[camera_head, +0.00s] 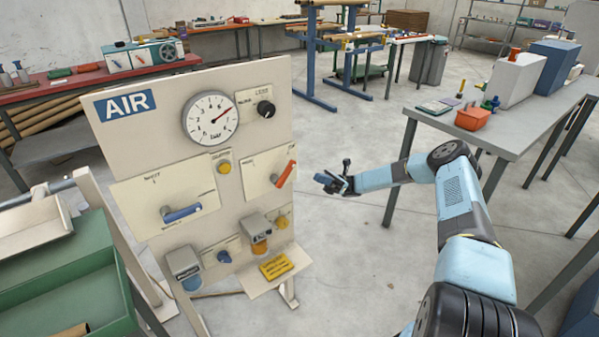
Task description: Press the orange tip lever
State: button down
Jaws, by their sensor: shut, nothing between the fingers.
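The orange tip lever (285,173) is on a pale plate at the right side of the AIR panel (150,140). It is tilted, its upper end leaning to the right. My gripper (323,181) is shut and empty. In the picture it is a short way to the right of the lever, with a visible gap between them, and it points left toward the panel. I cannot tell the exact depth between them. Nothing hides the lever.
The panel also bears a gauge (211,118), a black knob (266,109), a yellow button (224,167) and a blue lever (182,213). A grey table (520,120) stands right. Floor between is clear.

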jog(key=shift+w+d+f+y, duration=0.15)
jog(key=shift+d+f+y, duration=0.1)
jog(key=shift+f+y, duration=0.15)
jog(key=shift+w+d+f+y, duration=0.1)
jog(key=shift+d+f+y, duration=0.15)
jog(key=shift+f, duration=0.2)
jog(key=shift+a, duration=0.1)
send_near(294, 164)
jog(key=a, duration=0.1)
jog(key=s+a+r, duration=0.1)
jog(key=a, duration=0.1)
jog(key=s+a+r, duration=0.1)
jog(key=shift+s+a+r, duration=0.1)
jog(key=shift+a+r, duration=0.05)
jog(key=shift+a, duration=0.25)
jog(key=shift+a+r+t+h, duration=0.1)
jog(key=shift+r+t+h, duration=0.3)
jog(key=shift+h, duration=0.05)
jog(key=shift+s+a+r+t+h, duration=0.2)
jog(key=shift+r+t+h, duration=0.3)
jog(key=shift+h, duration=0.3)
jog(key=shift+s+a+r+t+h, duration=0.15)
jog(key=shift+a+r+t+h, duration=0.1)
jog(key=shift+r+t+h, duration=0.25)
jog(key=shift+s+a+r+t+h, duration=0.2)
jog(key=shift+a+t+h, duration=0.1)
jog(key=shift+h, duration=0.3)
jog(key=shift+d, duration=0.1)
